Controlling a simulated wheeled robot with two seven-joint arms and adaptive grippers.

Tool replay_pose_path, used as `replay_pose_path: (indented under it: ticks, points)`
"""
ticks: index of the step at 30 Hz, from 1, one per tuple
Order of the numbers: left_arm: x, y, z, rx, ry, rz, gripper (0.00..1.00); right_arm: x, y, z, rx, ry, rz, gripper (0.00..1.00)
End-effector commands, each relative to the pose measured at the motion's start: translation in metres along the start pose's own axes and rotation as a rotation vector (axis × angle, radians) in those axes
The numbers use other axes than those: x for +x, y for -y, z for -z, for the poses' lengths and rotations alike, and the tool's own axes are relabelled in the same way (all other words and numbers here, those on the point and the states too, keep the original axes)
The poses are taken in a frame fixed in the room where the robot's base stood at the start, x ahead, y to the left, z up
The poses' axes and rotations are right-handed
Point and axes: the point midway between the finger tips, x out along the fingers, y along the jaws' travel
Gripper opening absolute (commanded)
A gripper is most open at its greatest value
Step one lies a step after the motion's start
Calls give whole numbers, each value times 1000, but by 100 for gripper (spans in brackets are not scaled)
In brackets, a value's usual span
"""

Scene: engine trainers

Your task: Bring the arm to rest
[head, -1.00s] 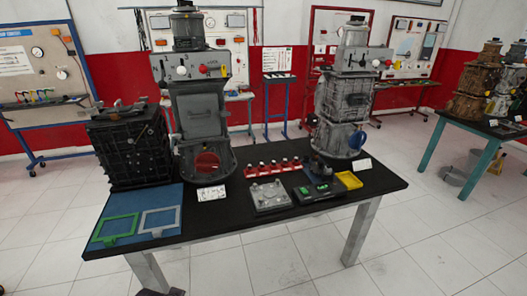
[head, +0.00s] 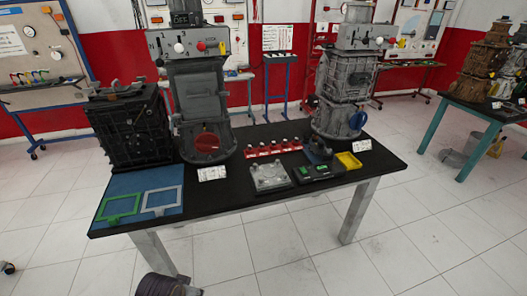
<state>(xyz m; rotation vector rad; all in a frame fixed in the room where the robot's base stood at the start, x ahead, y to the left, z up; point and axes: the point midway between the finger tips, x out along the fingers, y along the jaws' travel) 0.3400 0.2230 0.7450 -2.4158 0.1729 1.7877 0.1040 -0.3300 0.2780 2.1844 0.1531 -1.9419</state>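The task names no object, only my arm. A dark rounded part, which looks like a piece of my own arm, shows at the bottom edge in the head view, in front of the table and below its top. No gripper fingers can be made out in this view. The black-topped table (head: 290,208) stands ahead. On it are two grey engine trainers, a left one (head: 200,95) and a right one (head: 343,95), and a dark engine block (head: 130,130) at the left end.
A blue mat (head: 165,180) holds a green frame (head: 118,207) and a grey frame (head: 162,200). A red rack (head: 272,149), a metal plate (head: 268,177), a black tray (head: 318,170) and a yellow tray (head: 349,160) sit mid-table. Floor in front is open.

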Motion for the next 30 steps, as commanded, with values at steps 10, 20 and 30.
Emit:
replay_pose_path:
  ticks: [10, 20, 30]
  points:
    - [83, 1, -18, 9, 28, 4, 38, 0, 0, 0, 0, 0, 0, 40]
    - [163, 3, -52, 17, 55, 8, 38, -1, 0, 0, 0, 0, 0, 40]
    - [236, 8, -100, 26, 81, 14, 38, -1, 1, 0, 0, 0, 1, 40]
